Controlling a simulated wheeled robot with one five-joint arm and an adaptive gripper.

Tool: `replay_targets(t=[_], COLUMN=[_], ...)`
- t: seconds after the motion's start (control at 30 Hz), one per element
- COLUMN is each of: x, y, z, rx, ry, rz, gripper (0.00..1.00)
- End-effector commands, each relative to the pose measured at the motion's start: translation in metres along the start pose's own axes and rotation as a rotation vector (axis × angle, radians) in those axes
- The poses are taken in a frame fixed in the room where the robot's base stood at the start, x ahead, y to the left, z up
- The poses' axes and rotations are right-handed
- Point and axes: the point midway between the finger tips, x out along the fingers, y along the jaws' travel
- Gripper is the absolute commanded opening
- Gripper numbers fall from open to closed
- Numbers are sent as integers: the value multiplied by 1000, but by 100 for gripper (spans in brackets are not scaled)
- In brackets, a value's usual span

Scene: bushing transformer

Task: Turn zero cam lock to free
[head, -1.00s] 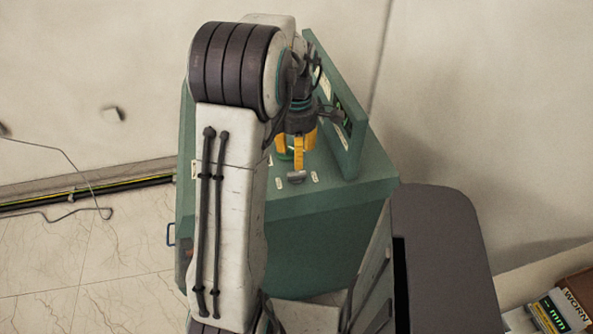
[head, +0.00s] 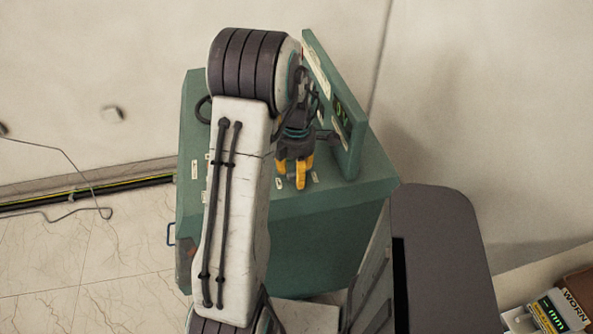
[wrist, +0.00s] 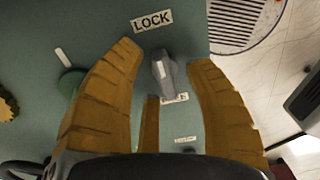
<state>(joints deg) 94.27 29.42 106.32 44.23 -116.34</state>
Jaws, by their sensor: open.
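My gripper (head: 293,178) has yellow fingers and points down over the top of the green cabinet (head: 330,240). In the wrist view my gripper (wrist: 165,65) is open. A small grey lever (wrist: 163,73), apparently the cam lock, shows between its fingertips and stands apart from them in the picture. A "LOCK" label (wrist: 152,20) sits just beyond the lever. Another label (wrist: 175,98) lies on the near side, partly hidden by the middle finger and unreadable. In the head view the fingers hide the lever.
A green panel with displays (head: 335,110) rises right of my gripper. In the wrist view a green round part (wrist: 71,82) and a yellow-brown knob (wrist: 6,104) lie left. A round grille (wrist: 237,20) is at upper right, beyond the cabinet edge.

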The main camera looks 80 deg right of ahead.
Motion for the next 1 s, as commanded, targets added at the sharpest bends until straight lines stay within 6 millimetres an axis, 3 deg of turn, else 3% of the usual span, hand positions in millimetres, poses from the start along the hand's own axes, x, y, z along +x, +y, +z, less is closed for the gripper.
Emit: replay_targets(t=[0.3, 0.83, 1.0], x=[1, 1, 1], y=[0, 0, 0], z=[0, 0, 0], rx=[0, 0, 0], ry=[0, 0, 0], rz=[0, 0, -1], gripper=[48, 1, 0])
